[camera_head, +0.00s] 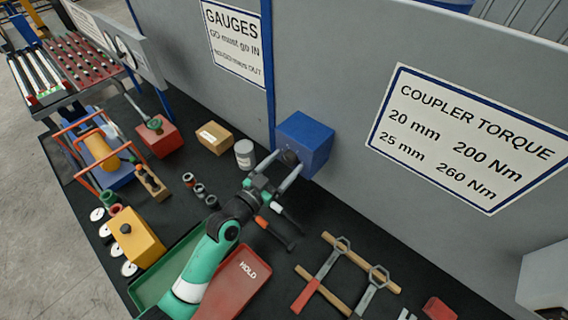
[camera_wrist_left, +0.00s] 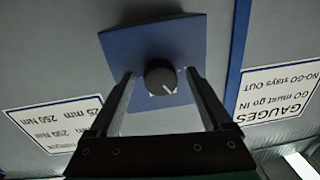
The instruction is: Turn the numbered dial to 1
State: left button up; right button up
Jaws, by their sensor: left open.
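The dial is a dark round knob (camera_wrist_left: 160,77) with a short white pointer line, on the face of a blue box (camera_head: 308,140) fixed to the grey panel. In the left wrist view the pointer points to the lower right, and that view shows the panel signs upside down. A bit of white marking shows at the knob's edge; no numbers can be read. My left gripper (camera_head: 287,164) is open, its two fingers on either side of the knob (camera_head: 289,157). Gaps show between fingers and knob in the left wrist view (camera_wrist_left: 161,80). My right gripper is not in view.
Below my left arm are a green tray (camera_head: 150,290), a red HOLD tray (camera_head: 238,280) and a dark tool with an orange part (camera_head: 268,227). A grey can (camera_head: 244,153) and cardboard box (camera_head: 214,137) stand left of the blue box. Wrenches (camera_head: 325,265) lie at the right.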

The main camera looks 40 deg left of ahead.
pick_arm(q)
grip_shut()
dwell(0.3)
jog(key=shift+n, duration=0.3)
jog(key=shift+r+n+p, duration=0.1)
jog(key=shift+n+p, duration=0.55)
jog(key=shift+n, duration=0.15)
jog(key=n+p, duration=0.1)
jog(key=n, duration=0.2)
jog(key=shift+d+p, duration=0.1)
jog(key=shift+p, duration=0.2)
jog(key=n+p, duration=0.1)
jog(key=n, duration=0.2)
jog(key=shift+n, duration=0.4)
jog(key=shift+n+p, duration=0.45)
jog(key=shift+n, duration=0.75)
